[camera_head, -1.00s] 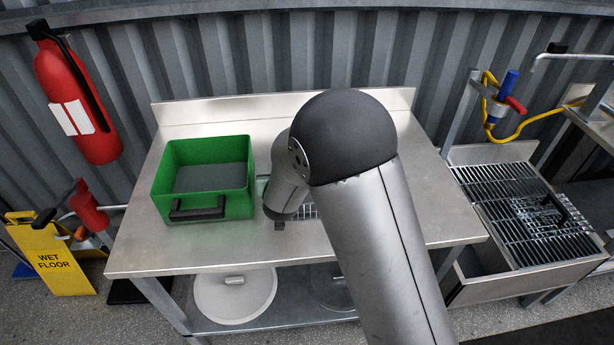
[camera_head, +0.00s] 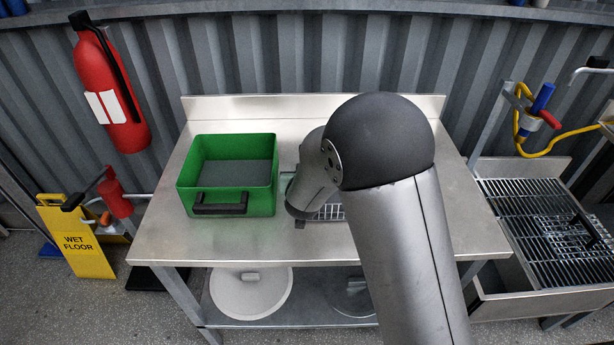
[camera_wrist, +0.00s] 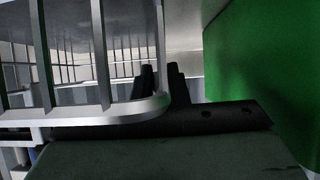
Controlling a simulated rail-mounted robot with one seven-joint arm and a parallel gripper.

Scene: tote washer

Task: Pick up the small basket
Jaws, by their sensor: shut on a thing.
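The small basket (camera_wrist: 105,60) is bright metal wire and fills the left of the wrist view, close to the camera. In the head view a bit of its wire grid (camera_head: 330,212) shows on the steel table, right of the green tote (camera_head: 265,200); my arm hides the rest. My gripper (camera_wrist: 163,85) shows as two dark fingers close together beside the basket's rounded corner. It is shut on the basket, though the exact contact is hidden. The tote's green wall (camera_wrist: 262,75) rises close on the right in the wrist view.
The steel table (camera_head: 245,243) has a raised back edge and clear room in front of the tote. Round lids (camera_head: 250,295) lie on the shelf below. A sink with a grate (camera_head: 540,225) stands at right. A yellow wet floor sign (camera_head: 78,243) stands at left.

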